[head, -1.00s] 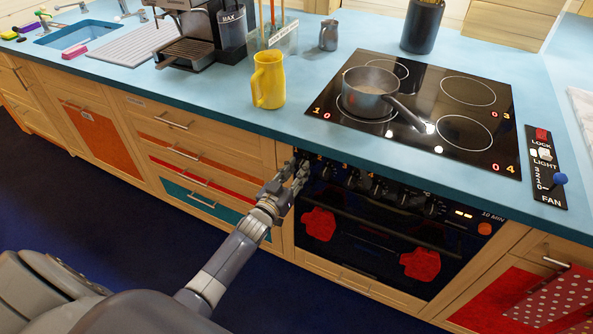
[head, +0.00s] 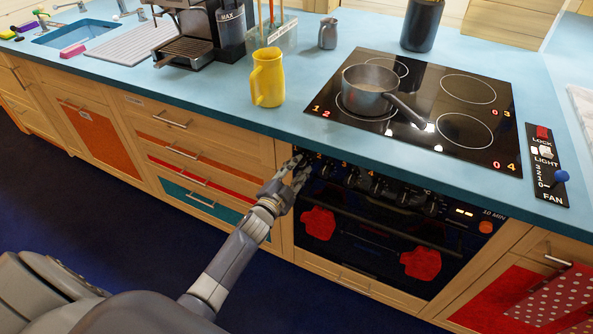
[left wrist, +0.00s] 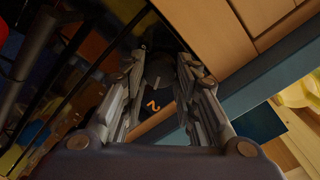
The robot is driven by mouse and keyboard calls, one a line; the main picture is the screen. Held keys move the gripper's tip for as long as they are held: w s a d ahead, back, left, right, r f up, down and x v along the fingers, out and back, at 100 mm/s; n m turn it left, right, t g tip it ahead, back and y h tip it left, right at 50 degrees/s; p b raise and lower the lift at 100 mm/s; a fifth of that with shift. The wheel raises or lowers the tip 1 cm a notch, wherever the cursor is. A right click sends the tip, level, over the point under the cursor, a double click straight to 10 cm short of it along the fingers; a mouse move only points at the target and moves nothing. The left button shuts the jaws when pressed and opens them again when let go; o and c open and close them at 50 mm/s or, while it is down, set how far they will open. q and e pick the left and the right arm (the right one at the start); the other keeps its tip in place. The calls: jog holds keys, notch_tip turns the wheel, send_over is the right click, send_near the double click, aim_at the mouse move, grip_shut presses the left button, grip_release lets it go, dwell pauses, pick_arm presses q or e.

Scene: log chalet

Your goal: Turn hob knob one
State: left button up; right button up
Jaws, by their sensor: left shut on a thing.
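My left gripper (head: 300,168) is at the left end of the oven's knob row, under the worktop edge. It is shut on hob knob one (left wrist: 158,68), a dark round knob that shows between the fingers in the left wrist view. In the head view my fingers mostly hide this knob. The black hob (head: 440,140) shows a red 2 beside its 1 at the front left; zones 3 and 4 read 0. My right gripper is not in view.
A grey saucepan (head: 368,92) stands on the front-left ring, its handle pointing to the front right. A yellow jug (head: 267,80) stands left of the hob. More knobs (head: 375,188) sit right of my gripper, above the oven handle (head: 380,228) with its red mitts.

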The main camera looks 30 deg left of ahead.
pick_arm(q)
jog(key=m+b, duration=0.1)
jog(key=m, duration=0.4)
jog(key=shift+f+b, duration=0.1)
jog(key=shift+b, duration=0.25)
jog(key=shift+m, duration=0.4)
jog(key=o, duration=1.1)
jog(key=shift+c, duration=0.2)
jog(key=shift+s, duration=0.15)
jog(key=s, duration=1.1)
jog(key=shift+s+r, duration=0.25)
jog(key=shift+s, duration=0.1)
